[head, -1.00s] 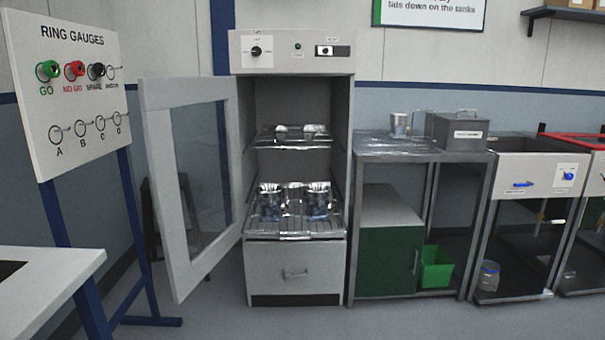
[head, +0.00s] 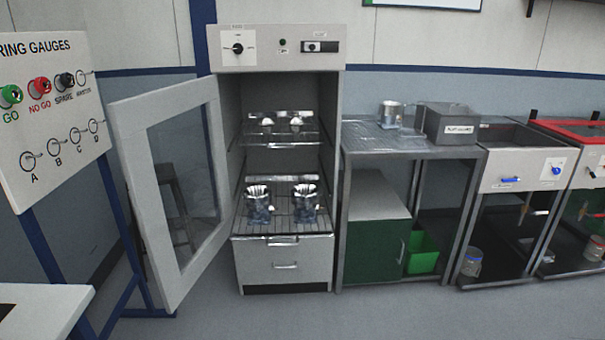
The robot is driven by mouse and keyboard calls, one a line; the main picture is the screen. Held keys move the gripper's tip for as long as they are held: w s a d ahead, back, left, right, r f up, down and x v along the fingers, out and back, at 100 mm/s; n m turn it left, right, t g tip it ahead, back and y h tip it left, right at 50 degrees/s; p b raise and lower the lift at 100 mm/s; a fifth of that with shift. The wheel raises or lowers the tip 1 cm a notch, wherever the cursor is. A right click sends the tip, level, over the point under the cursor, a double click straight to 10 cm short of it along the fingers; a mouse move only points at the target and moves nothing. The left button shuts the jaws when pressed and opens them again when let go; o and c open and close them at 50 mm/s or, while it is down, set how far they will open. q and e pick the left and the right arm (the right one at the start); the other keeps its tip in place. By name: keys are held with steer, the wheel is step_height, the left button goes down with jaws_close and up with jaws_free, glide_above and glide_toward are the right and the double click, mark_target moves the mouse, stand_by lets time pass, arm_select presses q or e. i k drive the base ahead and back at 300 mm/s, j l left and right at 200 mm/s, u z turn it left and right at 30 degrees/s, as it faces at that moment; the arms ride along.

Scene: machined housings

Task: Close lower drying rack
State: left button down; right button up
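The drying cabinet (head: 275,48) stands ahead with its glass door (head: 130,120) swung open to the left. The lower drying rack (head: 284,226) is a wire shelf that appears pulled forward, its front edge just above the drawer (head: 285,262). Two shiny metal housings (head: 258,206) (head: 304,204) stand upright on it. The upper rack (head: 283,138) sits higher inside, with small metal parts (head: 296,124) on it. Neither of my grippers is in view.
A metal table (head: 400,150) stands right of the cabinet, with a metal cup and a grey box (head: 450,123) on top. A gauge board (head: 45,120) and white table corner (head: 45,308) are at left. The floor before the cabinet is clear.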

mark_target(294, 178)
steer(key=i+z, duration=0.2)
steer(key=i, duration=0.35)
steer(key=i+z, duration=0.15)
steer(key=i, duration=0.4)
steer(key=i+j+z, duration=0.2)
steer(key=i, duration=0.35)
steer(key=i+j+z, duration=0.2)
steer(key=i, duration=0.35)
steer(key=i+j+z, duration=0.1)
steer(key=i+j, duration=0.45)
